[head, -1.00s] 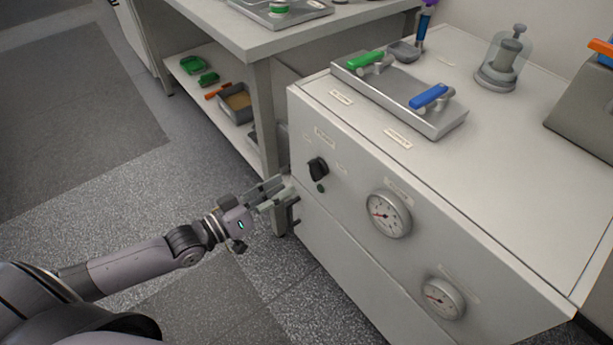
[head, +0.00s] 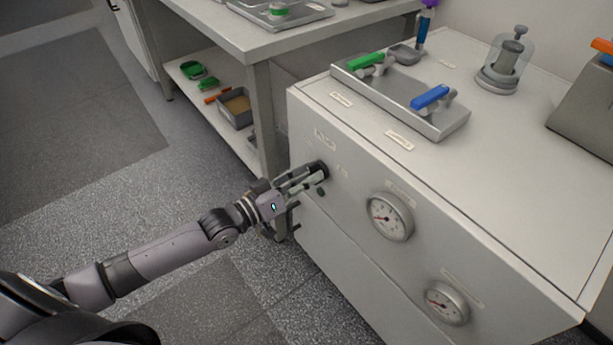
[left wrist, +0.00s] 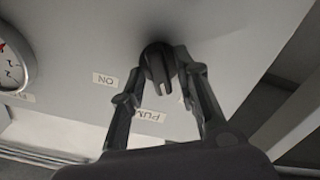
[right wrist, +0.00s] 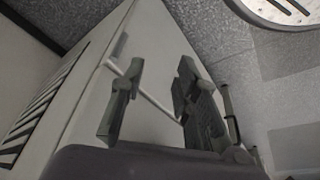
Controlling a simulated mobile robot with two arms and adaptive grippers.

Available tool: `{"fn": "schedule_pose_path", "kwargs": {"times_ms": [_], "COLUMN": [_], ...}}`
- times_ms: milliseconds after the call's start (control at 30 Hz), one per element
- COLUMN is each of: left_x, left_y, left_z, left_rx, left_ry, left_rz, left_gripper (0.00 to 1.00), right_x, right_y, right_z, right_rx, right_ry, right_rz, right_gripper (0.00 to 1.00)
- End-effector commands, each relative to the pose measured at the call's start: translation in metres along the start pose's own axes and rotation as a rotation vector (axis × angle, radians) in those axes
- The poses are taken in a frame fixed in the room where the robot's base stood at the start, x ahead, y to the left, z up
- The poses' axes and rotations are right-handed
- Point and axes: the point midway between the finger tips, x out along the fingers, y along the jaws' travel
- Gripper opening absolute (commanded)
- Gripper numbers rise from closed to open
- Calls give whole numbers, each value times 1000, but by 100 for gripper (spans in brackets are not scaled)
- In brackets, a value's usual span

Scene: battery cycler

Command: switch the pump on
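The black pump knob (head: 321,168) is on the front panel of the white cabinet (head: 345,260). It also shows in the left wrist view (left wrist: 157,64), with a raised grip bar, near upside-down labels "PUMP" (left wrist: 150,116) and "ON" (left wrist: 105,79). My left gripper (head: 311,176) is at the knob, its fingers on either side of it. A gap shows on at least one side, so the fingers look open.
Two round gauges (head: 390,216) (head: 446,302) are on the panel right of the knob. On the cabinet top are a tray (head: 440,127) with green and blue handles and a glass vessel (head: 503,65). A workbench (head: 235,38) with a lower shelf stands at the left.

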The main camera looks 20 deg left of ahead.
Motion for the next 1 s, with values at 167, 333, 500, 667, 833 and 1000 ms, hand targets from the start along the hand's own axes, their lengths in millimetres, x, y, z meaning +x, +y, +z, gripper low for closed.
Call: {"fn": "schedule_pose_path", "kwargs": {"times_ms": [167,333,500,667,833,1000], "left_x": [0,0,0,0,0,0], "left_y": [0,0,0,0,0,1], "left_z": [0,0,0,0,-1,-2], "left_rx": [0,0,0,1,24,95], "left_ry": [0,0,0,0,0,0], "left_rz": [0,0,0,0,0,0], "left_gripper": [15,4,0,0,0,0], "right_x": [0,0,0,0,1,28], "right_y": [0,0,0,0,0,-1], "right_z": [0,0,0,0,-2,-2], "right_rx": [0,0,0,0,-1,-1], "right_ry": [0,0,0,0,6,-13], "right_rz": [0,0,0,0,0,-3], "right_gripper": [29,29,29,29,29,29]}}
